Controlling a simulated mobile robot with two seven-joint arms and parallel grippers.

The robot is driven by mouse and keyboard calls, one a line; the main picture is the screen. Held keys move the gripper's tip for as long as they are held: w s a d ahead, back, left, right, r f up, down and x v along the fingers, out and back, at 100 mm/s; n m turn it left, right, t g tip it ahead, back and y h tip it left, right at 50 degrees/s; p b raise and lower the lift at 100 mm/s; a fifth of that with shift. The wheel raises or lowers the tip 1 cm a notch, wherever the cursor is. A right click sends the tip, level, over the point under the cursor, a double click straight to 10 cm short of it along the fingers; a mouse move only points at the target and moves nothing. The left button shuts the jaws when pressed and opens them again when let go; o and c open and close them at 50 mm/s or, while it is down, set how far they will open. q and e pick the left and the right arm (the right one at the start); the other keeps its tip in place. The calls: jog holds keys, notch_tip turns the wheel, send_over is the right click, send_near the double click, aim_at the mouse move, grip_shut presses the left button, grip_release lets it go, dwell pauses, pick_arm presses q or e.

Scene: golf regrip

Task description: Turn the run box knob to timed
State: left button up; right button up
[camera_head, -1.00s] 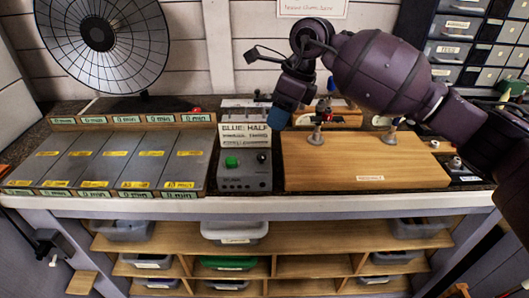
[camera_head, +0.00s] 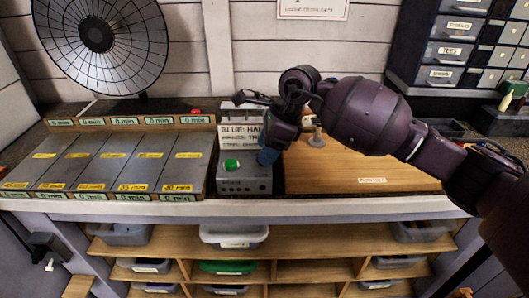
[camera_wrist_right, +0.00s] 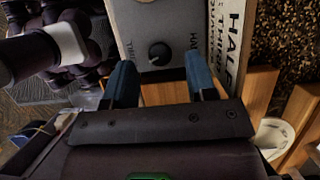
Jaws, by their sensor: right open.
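The grey run box (camera_head: 245,178) stands on the bench between the row of panels and the wooden board, with a green button (camera_head: 231,163) on its top left. Its black knob (camera_wrist_right: 159,53) shows in the right wrist view, with small lettering on the box at either side. I cannot tell which label it points to. My right gripper (camera_head: 268,156) is over the box's right side and hides the knob in the head view. In the wrist view its blue fingers (camera_wrist_right: 160,75) are open, one on each side of the knob and apart from it. My left gripper is not in view.
A white sign (camera_head: 240,135) stands right behind the box. Grey panels with yellow labels (camera_head: 120,160) lie to the left. The wooden board (camera_head: 370,182) is to the right, partly under my arm. A round dark dish (camera_head: 97,35) stands at the back left.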

jog(key=shift+x, duration=0.8)
jog(key=c, duration=0.9)
jog(key=shift+s+r+m+t+p, duration=0.1)
jog(key=shift+r+m+t+p, duration=0.25)
jog(key=shift+m+p, duration=0.55)
jog(key=shift+m+t+p, duration=0.25)
jog(key=shift+m+p, duration=0.3)
jog(key=shift+m, duration=0.25)
jog(key=shift+f+m+t+p, duration=0.25)
jog(key=shift+m+p, duration=0.2)
jog(key=shift+m, duration=0.25)
